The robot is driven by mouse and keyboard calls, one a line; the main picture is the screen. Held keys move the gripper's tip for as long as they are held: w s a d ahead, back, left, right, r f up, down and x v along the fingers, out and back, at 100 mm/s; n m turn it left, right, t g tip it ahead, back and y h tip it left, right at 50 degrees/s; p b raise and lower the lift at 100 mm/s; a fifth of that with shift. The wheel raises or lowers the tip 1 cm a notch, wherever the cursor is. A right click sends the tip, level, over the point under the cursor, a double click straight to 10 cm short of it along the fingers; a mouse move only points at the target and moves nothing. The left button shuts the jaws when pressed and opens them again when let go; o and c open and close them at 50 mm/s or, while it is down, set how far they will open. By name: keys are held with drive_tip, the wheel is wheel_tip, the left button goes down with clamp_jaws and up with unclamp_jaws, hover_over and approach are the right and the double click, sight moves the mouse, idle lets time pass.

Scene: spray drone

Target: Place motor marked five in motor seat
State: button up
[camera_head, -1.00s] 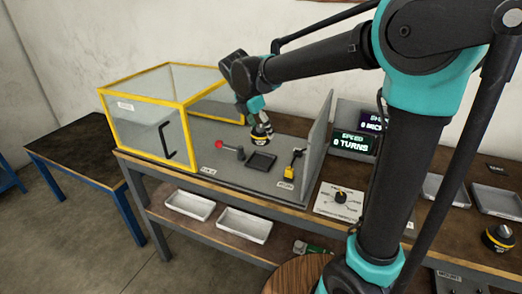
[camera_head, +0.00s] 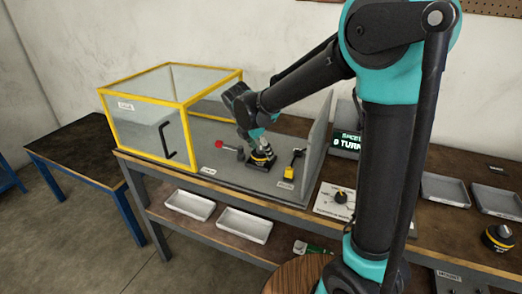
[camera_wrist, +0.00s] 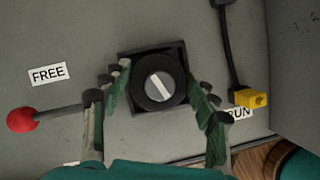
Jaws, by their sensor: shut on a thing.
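A motor (camera_head: 262,156), dark with a yellow band, is in my gripper (camera_head: 262,148) at the dark square seat (camera_head: 259,166) on the grey platform. In the wrist view the motor (camera_wrist: 159,85) shows from above as a black round body with a silver slotted top. My gripper's fingers (camera_wrist: 160,92) close on it from both sides. The square seat (camera_wrist: 128,68) frames it, and the motor looks roughly centred over it. I cannot tell whether the motor is fully down in the seat. Its number is not visible.
A red-knobbed lever (camera_wrist: 22,119) by the FREE label (camera_wrist: 48,75) is left of the seat. A yellow-ended lever (camera_wrist: 250,98) by RUN is right. A yellow-framed clear enclosure (camera_head: 150,110) stands left, an upright grey panel (camera_head: 318,135) right. Another motor (camera_head: 499,237) sits at far right.

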drive_tip(key=shift+f, duration=0.1)
drive_tip(key=o, duration=1.7)
drive_tip(key=v, duration=1.2)
